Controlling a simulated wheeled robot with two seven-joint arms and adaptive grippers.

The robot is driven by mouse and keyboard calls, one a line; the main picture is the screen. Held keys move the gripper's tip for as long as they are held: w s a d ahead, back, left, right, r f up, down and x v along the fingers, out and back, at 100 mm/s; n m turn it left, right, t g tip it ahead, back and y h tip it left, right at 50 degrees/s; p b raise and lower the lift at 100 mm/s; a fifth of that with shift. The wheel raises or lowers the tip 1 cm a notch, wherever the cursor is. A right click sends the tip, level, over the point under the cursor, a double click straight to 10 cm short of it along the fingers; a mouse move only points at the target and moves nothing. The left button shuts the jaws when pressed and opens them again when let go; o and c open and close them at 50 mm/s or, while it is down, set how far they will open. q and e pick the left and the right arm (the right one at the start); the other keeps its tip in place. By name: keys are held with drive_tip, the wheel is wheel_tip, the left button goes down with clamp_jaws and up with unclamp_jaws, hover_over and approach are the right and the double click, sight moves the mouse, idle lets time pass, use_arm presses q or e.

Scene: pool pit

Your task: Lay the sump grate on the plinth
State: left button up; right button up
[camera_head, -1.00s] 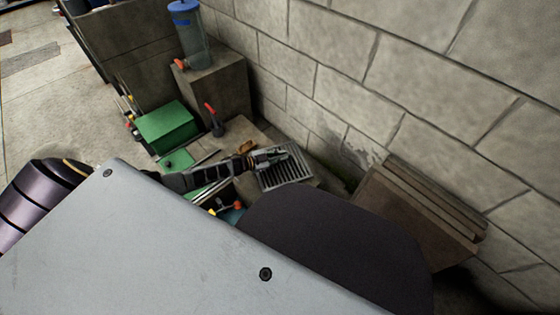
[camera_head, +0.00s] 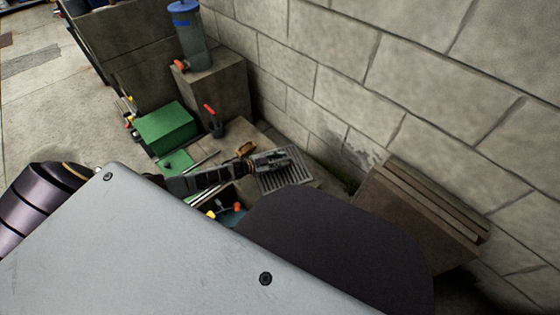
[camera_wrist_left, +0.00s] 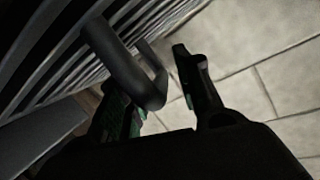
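The sump grate (camera_head: 290,181) is a grey slatted panel low by the wall, in the middle of the head view. Its slats (camera_wrist_left: 40,60) fill the upper left of the left wrist view, with a dark bar handle (camera_wrist_left: 128,70) standing out from them. My left gripper (camera_head: 277,159) is over the grate's far part. In the wrist view its two fingers (camera_wrist_left: 160,85) are apart, with the handle's bend near the left finger. I cannot tell whether they touch. A concrete block (camera_head: 222,88) may be the plinth; I cannot be sure. My right gripper is not in view.
A blue-capped clear canister (camera_head: 190,35) stands on the concrete block. A green box (camera_head: 166,127) and a red-handled valve (camera_head: 214,122) are left of the grate. A brown slatted stack (camera_head: 420,215) is at the right, against the block wall (camera_head: 400,80).

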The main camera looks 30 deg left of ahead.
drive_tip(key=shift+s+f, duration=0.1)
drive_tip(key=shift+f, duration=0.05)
use_arm(q)
drive_tip(key=shift+p+v, duration=0.45)
drive_tip(key=shift+v, duration=0.4)
drive_tip(key=p+v, duration=0.4)
drive_tip(key=v, duration=0.5)
drive_tip(key=shift+r, duration=0.15)
drive_tip(key=shift+s+a+r, duration=0.1)
drive_tip(key=shift+s+a, duration=0.25)
drive_tip(key=shift+s, duration=0.15)
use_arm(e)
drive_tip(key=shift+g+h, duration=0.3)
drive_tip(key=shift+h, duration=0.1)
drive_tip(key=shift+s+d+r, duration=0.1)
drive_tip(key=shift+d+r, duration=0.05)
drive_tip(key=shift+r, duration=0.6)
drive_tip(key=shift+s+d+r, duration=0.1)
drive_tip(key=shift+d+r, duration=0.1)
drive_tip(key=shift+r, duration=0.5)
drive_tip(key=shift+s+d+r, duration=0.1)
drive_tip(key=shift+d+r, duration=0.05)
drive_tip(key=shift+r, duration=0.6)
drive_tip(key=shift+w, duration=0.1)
